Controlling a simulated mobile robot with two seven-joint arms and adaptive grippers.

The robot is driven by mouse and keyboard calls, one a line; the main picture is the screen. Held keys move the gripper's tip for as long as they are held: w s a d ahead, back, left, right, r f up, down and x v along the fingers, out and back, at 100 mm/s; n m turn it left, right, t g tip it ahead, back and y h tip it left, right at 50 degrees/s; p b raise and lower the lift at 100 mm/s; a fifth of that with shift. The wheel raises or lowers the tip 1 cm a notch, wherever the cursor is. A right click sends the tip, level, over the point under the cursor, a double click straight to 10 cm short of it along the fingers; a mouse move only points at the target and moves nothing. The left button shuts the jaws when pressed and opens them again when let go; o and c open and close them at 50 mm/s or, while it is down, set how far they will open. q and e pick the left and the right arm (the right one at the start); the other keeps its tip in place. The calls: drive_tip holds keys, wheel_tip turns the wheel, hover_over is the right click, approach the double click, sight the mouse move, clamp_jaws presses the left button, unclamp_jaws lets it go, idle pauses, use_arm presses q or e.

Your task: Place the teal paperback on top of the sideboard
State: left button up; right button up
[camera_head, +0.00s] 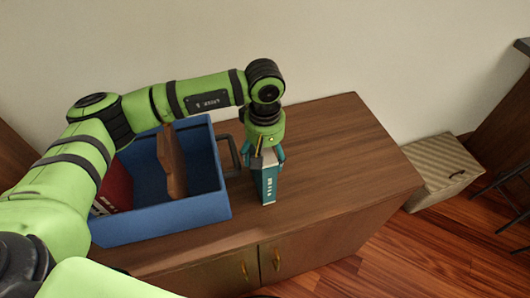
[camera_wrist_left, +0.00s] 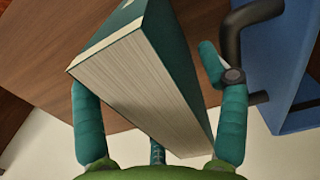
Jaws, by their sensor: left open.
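The teal paperback (camera_head: 269,186) stands upright on the sideboard (camera_head: 335,150), just right of the blue crate, with its spine facing me. My left gripper (camera_head: 267,158) is above it, pointing down, with its teal fingers on either side of the book's upper part. In the left wrist view the paperback (camera_wrist_left: 145,85) shows its pale page edges between the fingers of the left gripper (camera_wrist_left: 155,100). The jaws are open, and a gap shows between the right finger and the book. My right gripper is not in view.
The blue crate (camera_head: 180,211) on the sideboard's left holds a red book (camera_head: 113,187) and a brown board-like item (camera_head: 171,162). Its dark handle (camera_head: 232,155) is close to the gripper. The sideboard's right half is clear. A beige box (camera_head: 440,170) stands to the right.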

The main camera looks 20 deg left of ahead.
use_arm(q)
drive_tip(key=shift+w+r+b, duration=0.1)
drive_tip(key=shift+r+b, duration=0.2)
drive_tip(key=shift+r, duration=0.1)
wheel_tip(320, 180, up, 11)
drive_tip(key=b, duration=0.3)
drive_tip(key=shift+f, duration=0.2)
drive_tip(key=shift+r, duration=0.45)
